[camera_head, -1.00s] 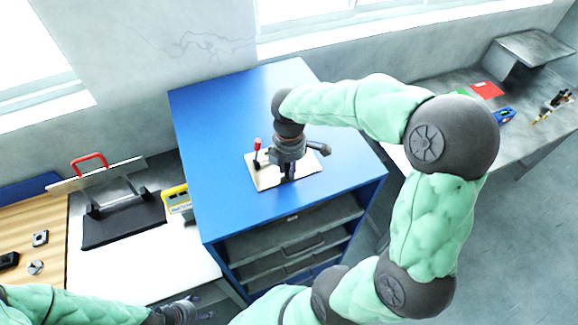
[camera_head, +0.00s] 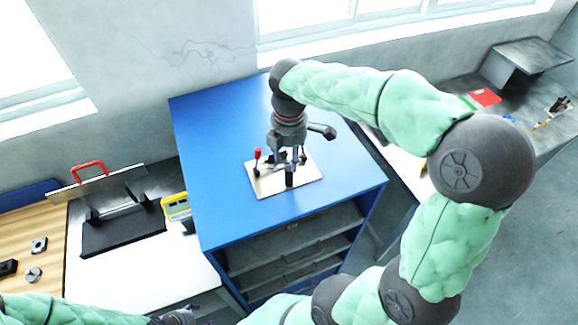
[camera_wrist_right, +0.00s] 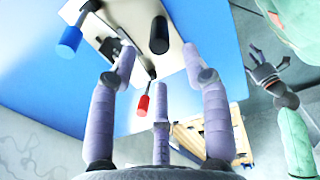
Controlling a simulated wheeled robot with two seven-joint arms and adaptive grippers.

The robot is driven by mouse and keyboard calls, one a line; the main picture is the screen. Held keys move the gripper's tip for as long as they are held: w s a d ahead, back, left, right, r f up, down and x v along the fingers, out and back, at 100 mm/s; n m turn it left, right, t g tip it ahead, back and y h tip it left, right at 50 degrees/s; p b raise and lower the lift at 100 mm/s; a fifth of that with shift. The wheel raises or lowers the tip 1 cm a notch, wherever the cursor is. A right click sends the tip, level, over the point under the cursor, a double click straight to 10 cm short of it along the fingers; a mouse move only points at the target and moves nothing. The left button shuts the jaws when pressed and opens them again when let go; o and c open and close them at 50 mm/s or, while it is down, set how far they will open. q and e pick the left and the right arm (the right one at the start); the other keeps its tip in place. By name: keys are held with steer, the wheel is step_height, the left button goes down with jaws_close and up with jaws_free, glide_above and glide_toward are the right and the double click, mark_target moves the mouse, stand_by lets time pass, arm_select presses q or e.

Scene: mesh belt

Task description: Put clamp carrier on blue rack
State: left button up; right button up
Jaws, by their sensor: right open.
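The clamp carrier (camera_head: 268,187) is a pale plate with upright clamp parts and a red-tipped handle. It lies flat on top of the blue rack (camera_head: 217,200). In the right wrist view the plate (camera_wrist_right: 132,18) shows against the blue top, with red-tipped, blue-tipped and black-tipped parts. My right gripper (camera_head: 291,178) is open above the carrier and partly hides it; its spread fingers (camera_wrist_right: 163,85) hold nothing, and any touch is unclear. My left gripper (camera_head: 178,317) is mostly cut off at the bottom edge of the head view; in the right wrist view (camera_wrist_right: 266,70) its fingers are spread and empty.
A white table (camera_head: 130,275) at left holds a black stand with a red handle (camera_head: 88,168) and a yellow device (camera_head: 177,207). A wooden board with small parts lies further left. A grey bench stands at right. The rack top around the carrier is clear.

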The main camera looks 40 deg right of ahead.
steer(key=shift+r, duration=1.65)
